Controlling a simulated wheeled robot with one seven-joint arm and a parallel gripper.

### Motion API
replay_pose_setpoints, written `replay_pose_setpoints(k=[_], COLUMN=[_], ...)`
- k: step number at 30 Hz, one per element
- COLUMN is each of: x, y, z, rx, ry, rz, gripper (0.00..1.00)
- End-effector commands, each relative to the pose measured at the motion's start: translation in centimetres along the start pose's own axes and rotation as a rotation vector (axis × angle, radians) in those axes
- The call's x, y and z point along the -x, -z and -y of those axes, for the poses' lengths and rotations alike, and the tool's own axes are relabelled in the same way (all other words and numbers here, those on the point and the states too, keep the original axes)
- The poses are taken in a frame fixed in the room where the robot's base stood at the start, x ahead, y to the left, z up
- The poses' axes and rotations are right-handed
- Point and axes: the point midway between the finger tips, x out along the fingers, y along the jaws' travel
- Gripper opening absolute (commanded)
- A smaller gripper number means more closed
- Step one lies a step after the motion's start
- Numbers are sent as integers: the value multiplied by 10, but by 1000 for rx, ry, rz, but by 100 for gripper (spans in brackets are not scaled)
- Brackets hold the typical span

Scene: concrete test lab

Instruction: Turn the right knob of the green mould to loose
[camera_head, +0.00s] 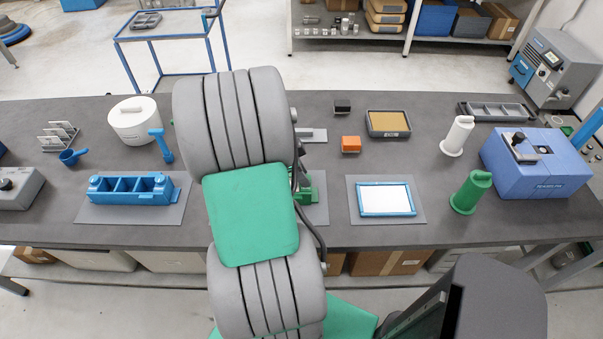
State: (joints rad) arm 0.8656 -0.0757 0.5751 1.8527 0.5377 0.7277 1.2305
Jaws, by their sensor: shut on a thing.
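The green mould (306,194) stands on a grey mat (319,209) near the middle of the bench. Only its right end shows, because my large grey and green arm covers the rest. The right knob cannot be made out, so I cannot tell how it is turned. My gripper is hidden behind my arm. A narrow dark strip and a cable show along the arm's right edge, just above the mould, but no fingertips are visible.
A blue mould (133,190) stands on a mat at left. Right of the green mould lie a blue-framed tray (386,199), an orange block (351,144), a green cylinder (470,192) and a blue machine (537,165). The bench front between the mats is clear.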

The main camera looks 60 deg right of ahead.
Motion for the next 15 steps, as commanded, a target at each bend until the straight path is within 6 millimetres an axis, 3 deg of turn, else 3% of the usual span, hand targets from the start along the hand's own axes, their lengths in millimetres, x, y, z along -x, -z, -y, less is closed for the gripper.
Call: replay_pose_setpoints(k=[5,15], x=[0,0], y=[0,0], z=[0,0], rx=[0,9], ry=[0,5], rz=[0,0], gripper=[0,0])
